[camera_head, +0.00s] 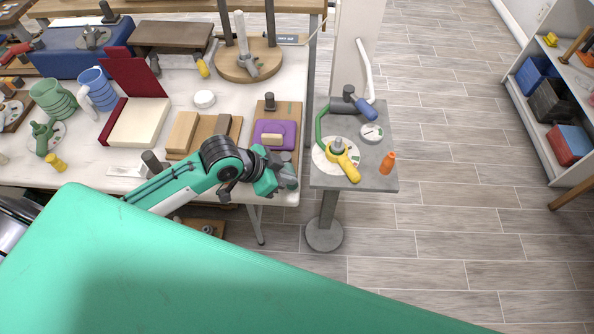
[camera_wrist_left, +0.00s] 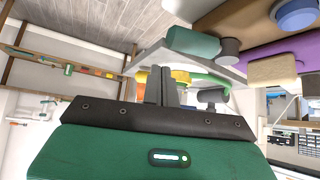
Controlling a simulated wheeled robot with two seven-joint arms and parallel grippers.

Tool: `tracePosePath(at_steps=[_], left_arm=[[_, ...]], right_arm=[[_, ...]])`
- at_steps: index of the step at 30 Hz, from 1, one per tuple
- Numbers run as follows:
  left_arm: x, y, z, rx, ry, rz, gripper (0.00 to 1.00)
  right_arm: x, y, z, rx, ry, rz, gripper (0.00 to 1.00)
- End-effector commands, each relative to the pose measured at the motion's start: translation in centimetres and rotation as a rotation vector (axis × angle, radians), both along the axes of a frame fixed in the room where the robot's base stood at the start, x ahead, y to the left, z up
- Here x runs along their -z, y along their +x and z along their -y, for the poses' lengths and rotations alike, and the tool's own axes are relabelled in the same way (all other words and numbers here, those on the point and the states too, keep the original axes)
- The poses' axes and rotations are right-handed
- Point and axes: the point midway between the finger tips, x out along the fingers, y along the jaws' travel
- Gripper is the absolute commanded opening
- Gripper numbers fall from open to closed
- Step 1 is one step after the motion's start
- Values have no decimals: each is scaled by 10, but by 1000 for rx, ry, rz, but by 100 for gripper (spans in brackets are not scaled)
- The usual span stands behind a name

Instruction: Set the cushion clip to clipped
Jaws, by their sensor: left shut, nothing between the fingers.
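A purple cushion-like pad (camera_head: 284,128) with a tan block (camera_head: 272,139) on it lies on a wooden board near the table's right edge. Both also show in the left wrist view, the pad (camera_wrist_left: 275,50) and the block (camera_wrist_left: 272,70) at upper right. I cannot tell for sure which part is the cushion clip or how it is set. My left gripper (camera_head: 289,180) is just in front of this board, by the table's front right corner. In the left wrist view its fingers (camera_wrist_left: 161,86) are together and empty, apart from the pad. My right gripper is not in view.
A small grey stand (camera_head: 325,178) right of the table holds a yellow-handled valve (camera_head: 345,160), a dial (camera_head: 371,132) and an orange bottle (camera_head: 387,162). Wooden blocks (camera_head: 184,131) and a red box lie left of the pad. Floor on the right is clear.

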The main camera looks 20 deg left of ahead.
Motion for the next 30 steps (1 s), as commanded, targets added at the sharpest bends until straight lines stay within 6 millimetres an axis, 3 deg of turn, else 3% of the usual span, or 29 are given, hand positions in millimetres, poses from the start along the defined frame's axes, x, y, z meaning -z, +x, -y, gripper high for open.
tracePosePath(at_steps=[3, 11, 30], left_arm=[[-15, 14, -9, 55, -6, 20, 0], [-35, 28, -23, 106, -27, 29, 0], [-33, 34, -20, 110, -33, 29, 0]], right_arm=[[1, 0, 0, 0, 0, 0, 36], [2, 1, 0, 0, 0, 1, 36], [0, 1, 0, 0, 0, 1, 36]])
